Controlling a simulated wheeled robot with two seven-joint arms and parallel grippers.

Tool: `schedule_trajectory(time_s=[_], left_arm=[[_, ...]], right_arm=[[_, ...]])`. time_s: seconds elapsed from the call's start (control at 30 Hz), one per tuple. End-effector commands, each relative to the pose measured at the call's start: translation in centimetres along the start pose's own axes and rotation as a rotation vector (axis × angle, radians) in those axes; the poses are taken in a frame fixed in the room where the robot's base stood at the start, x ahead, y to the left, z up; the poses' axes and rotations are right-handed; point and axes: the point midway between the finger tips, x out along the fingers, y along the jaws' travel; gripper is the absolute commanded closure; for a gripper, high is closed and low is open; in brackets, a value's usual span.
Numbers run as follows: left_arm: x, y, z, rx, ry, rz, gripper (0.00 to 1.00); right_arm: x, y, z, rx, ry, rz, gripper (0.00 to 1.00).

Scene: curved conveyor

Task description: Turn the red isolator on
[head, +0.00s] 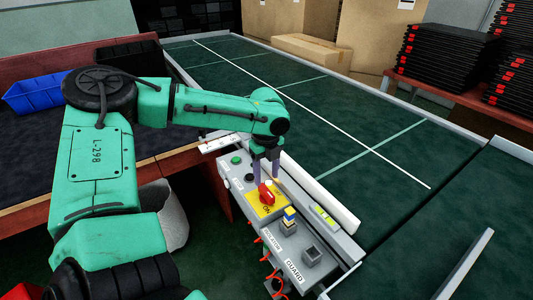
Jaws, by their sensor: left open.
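The red isolator (267,193) is a red rotary handle on a yellow plate (258,211), on top of a grey control box (235,181) beside the conveyor. My left gripper (265,176) points down right above the handle, its fingers open around or just behind the handle's upper end. I cannot tell whether the fingers touch it. Part of the plate's far side is hidden by the fingers. My right gripper is not in view.
The box also carries a green button (236,160), a blue-and-yellow block (289,216) and a grey square socket (312,255). The green conveyor (340,125) runs alongside with a low metal rail. A blue bin (38,93) stands on the left table. Black stacks (450,55) stand at right.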

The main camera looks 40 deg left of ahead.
Motion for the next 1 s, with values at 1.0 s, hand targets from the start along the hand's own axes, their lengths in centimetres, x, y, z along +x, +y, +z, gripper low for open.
schedule_trajectory(time_s=[1.0], left_arm=[[-5.9, 1.4, 1.4, -0.067, -0.002, 0.007, 0.43]], right_arm=[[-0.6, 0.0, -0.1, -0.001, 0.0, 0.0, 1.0]])
